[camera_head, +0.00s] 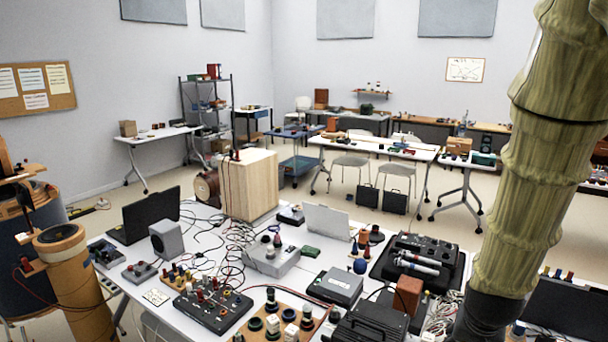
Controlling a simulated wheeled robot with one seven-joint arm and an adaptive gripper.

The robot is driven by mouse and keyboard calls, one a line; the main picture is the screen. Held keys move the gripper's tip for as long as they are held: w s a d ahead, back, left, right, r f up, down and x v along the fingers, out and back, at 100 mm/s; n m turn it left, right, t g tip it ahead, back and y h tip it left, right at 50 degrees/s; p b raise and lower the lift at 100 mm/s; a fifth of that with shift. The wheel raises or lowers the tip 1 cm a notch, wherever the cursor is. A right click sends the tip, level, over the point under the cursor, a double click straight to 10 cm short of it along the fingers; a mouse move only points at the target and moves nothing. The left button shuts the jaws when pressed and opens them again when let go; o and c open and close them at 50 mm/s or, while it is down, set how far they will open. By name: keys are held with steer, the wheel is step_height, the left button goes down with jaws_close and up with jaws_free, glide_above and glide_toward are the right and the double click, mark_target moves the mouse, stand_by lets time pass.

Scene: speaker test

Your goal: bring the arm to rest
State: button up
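My gripper is not in this view, so I cannot see its fingers or whether it holds anything. A thick, ribbed, yellow-green segmented shape, likely a link of my arm, runs down the right side and hides part of the room and table there. The near white table (107,237) below is crowded with electronic gear. A wooden speaker box (252,187) stands upright at its back edge.
On the near table are an open black laptop (149,217), a black device with two silver cylinders (418,262), a grey box (335,287) and many loose cables. Open floor (340,205) lies beyond, before more tables.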

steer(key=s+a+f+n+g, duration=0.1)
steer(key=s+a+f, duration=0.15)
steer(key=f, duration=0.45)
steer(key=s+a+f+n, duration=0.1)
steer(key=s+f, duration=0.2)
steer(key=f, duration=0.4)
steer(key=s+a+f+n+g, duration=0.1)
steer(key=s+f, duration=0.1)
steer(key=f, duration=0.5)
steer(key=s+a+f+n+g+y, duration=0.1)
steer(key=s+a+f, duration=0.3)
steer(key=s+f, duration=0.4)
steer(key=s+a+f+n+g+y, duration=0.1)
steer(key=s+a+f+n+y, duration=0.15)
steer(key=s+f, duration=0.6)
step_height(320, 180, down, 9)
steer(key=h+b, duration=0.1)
steer(key=b, duration=0.9)
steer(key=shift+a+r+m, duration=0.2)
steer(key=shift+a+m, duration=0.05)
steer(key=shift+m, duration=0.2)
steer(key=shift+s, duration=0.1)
